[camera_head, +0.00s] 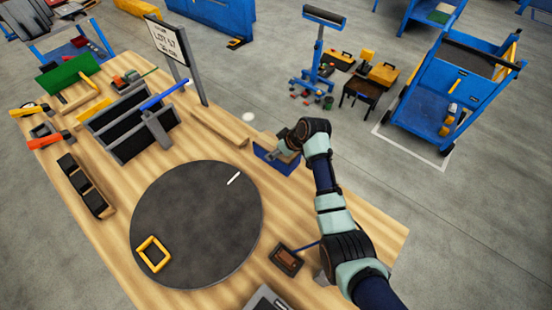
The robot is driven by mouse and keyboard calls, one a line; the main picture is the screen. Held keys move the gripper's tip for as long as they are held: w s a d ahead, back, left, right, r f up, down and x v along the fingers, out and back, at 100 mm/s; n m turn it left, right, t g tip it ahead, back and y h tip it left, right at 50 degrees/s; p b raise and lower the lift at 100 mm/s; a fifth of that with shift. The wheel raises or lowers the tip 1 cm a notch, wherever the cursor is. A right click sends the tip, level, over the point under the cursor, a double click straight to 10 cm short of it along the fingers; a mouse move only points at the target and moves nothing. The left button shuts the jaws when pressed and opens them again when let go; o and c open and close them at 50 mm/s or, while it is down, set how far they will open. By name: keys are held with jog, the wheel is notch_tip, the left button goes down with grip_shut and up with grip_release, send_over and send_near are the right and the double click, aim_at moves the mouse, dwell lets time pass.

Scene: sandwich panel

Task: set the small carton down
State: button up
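My gripper (285,148) is over a small blue open box (272,160) at the far right edge of the wooden table. A tan, carton-like piece (291,157) shows at the gripper, at the box's rim. It may be the small carton, but it is too small and covered to be sure. My arm hides part of the box and of the fingers. I cannot tell whether the fingers are closed on the tan piece, or whether it touches the box.
A dark round plate (195,225) with a yellow square frame (153,254) fills the table's middle. A wooden strip (222,128), a grey caddy (130,120), a sign (168,42) and a black tray (85,186) stand around it. A dark dish (287,261) lies near my arm.

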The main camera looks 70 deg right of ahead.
jog(key=shift+f+b, duration=0.45)
jog(key=shift+f, duration=2.15)
jog(key=shift+d, duration=0.1)
jog(key=shift+f, duration=0.2)
jog(key=o, duration=1.2)
jog(key=shift+o, duration=0.2)
jog(key=shift+r, duration=0.2)
jog(key=shift+s+r, duration=0.1)
jog(key=shift+r, duration=0.2)
jog(key=p+v, duration=0.3)
jog(key=v, duration=0.8)
jog(key=shift+s+r, duration=0.1)
jog(key=shift+r, duration=0.1)
